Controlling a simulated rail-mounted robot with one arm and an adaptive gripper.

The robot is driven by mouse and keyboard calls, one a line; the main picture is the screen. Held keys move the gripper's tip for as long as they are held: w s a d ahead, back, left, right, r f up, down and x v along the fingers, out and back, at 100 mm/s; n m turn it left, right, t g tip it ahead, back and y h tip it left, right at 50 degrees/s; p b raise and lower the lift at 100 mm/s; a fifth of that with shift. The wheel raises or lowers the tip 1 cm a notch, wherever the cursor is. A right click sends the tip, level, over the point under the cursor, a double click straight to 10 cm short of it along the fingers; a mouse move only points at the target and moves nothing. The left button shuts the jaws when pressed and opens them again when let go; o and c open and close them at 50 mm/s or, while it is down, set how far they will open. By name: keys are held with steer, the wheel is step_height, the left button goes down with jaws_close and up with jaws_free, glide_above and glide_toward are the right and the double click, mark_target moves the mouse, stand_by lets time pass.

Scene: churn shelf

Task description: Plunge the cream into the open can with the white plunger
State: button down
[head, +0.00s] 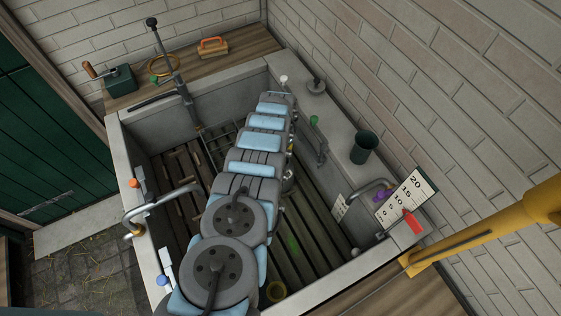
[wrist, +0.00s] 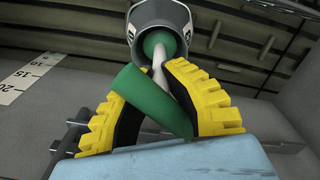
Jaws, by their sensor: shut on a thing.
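In the wrist view, my gripper (wrist: 150,88) has its yellow-ribbed fingers closed around a slanted green handle (wrist: 146,96). A white rod (wrist: 161,80) runs between the fingers, beside the green handle, toward a grey can (wrist: 183,14) with an open mouth. A green round part (wrist: 158,42) shows at the can's mouth, around the rod's far end. The lower end of the rod is hidden behind the green handle and fingers, so I cannot tell how they join. No cream shows. In the head view, my arm hides the gripper and the can.
A stone trough (head: 128,150) with a slatted floor surrounds my arm. On its right ledge stand a dark green cup (head: 363,147) and a curved tap (head: 372,186). A scale card (head: 405,198) stands near a yellow pipe (head: 480,232). A second tap (head: 150,203) juts from the left rim.

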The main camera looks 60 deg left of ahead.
steer(key=shift+r, duration=0.2)
step_height(320, 180, up, 6)
steer(key=p, duration=0.6)
stand_by(0.6)
steer(key=shift+r+p, duration=1.95)
steer(key=shift+r, duration=0.3)
steer(key=shift+r+p, duration=1.95)
steer(key=shift+r, duration=0.5)
steer(key=shift+r, duration=0.3)
steer(key=shift+r+p, duration=0.9)
steer(key=shift+r, duration=0.05)
